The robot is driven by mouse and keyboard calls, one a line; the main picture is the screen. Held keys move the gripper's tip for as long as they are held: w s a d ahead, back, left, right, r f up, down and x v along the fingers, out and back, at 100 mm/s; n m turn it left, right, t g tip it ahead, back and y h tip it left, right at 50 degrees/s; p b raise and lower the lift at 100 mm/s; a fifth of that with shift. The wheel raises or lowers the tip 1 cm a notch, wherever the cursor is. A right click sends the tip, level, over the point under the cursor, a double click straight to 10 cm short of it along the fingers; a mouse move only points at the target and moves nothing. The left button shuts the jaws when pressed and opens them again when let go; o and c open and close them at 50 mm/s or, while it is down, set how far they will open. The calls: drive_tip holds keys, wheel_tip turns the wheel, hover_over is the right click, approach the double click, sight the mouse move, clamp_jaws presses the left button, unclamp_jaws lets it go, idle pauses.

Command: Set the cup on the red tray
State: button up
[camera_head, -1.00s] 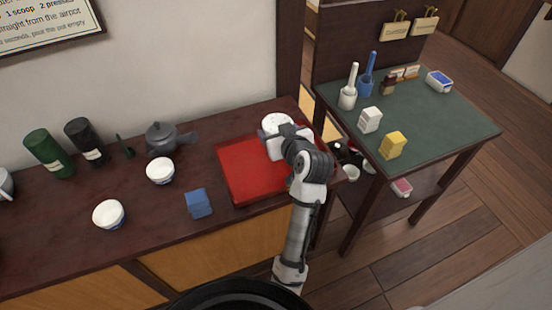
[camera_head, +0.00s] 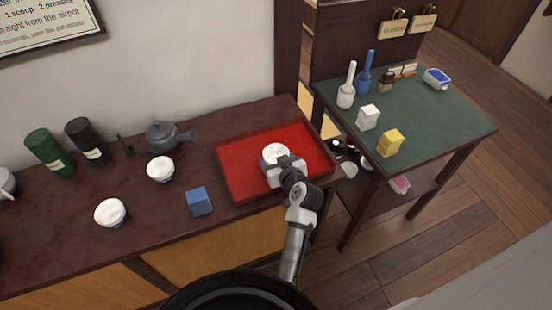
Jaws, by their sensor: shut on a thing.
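The red tray (camera_head: 240,176) lies on the dark wooden counter near its right end. My gripper (camera_head: 278,165) is over the middle of the tray, shut on a white cup (camera_head: 275,152). The cup's round white top shows beyond the fingers. My gripper hides its near side and base, so I cannot tell whether it touches the tray. Two more white cups stand on the counter left of the tray, one nearer the back (camera_head: 160,169) and one nearer the front (camera_head: 110,213).
A grey teapot (camera_head: 166,137), a green canister (camera_head: 47,152) and a black canister (camera_head: 87,141) stand along the back. A green-topped table (camera_head: 430,115) at right holds mortars and small boxes. The tray's right part is clear.

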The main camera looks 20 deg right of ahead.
drive_tip(key=shift+f, duration=0.2)
drive_tip(key=o, duration=1.1)
drive_tip(key=shift+o, duration=0.2)
drive_tip(key=shift+r, duration=0.1)
drive_tip(key=shift+r, duration=0.2)
drive_tip(key=b+v, duration=0.3)
drive_tip(key=v, duration=0.7)
drive_tip(key=shift+s, duration=0.3)
drive_tip(key=shift+s+r, duration=0.35)
drive_tip(key=shift+s, duration=0.3)
